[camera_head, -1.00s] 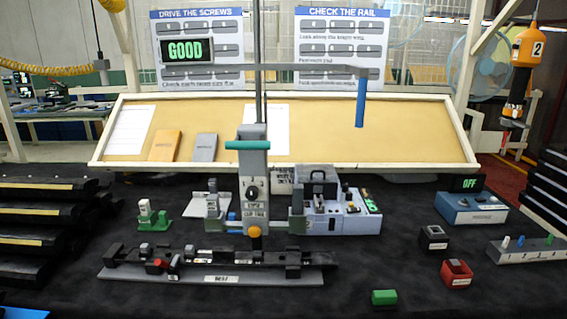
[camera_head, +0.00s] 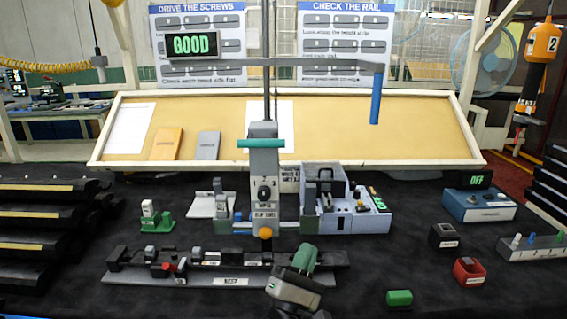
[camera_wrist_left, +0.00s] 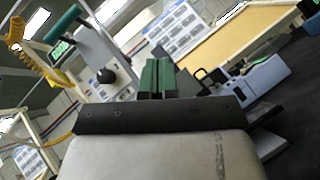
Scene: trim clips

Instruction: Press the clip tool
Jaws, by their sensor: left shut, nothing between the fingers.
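The clip tool (camera_head: 264,170) is a grey upright press with a teal crossbar handle (camera_head: 261,143), a black knob and an orange tip (camera_head: 265,232) at its foot. It stands behind the rail in its nest (camera_head: 232,281). In the left wrist view the clip tool (camera_wrist_left: 92,52) is tilted at upper left with its teal handle (camera_wrist_left: 64,24). My left gripper (camera_head: 306,256) has green fingers and is in front of the nest's right part, apart from the handle. Its fingers (camera_wrist_left: 157,76) are closed together and empty. My right gripper is not in view.
A long arm with a blue hanging handle (camera_head: 376,98) reaches right above the bench. A pale blue device (camera_head: 345,215) stands right of the tool. A green block (camera_head: 399,297), red bin (camera_head: 468,271) and black bin (camera_head: 443,236) are at right. A screen reads GOOD (camera_head: 191,45).

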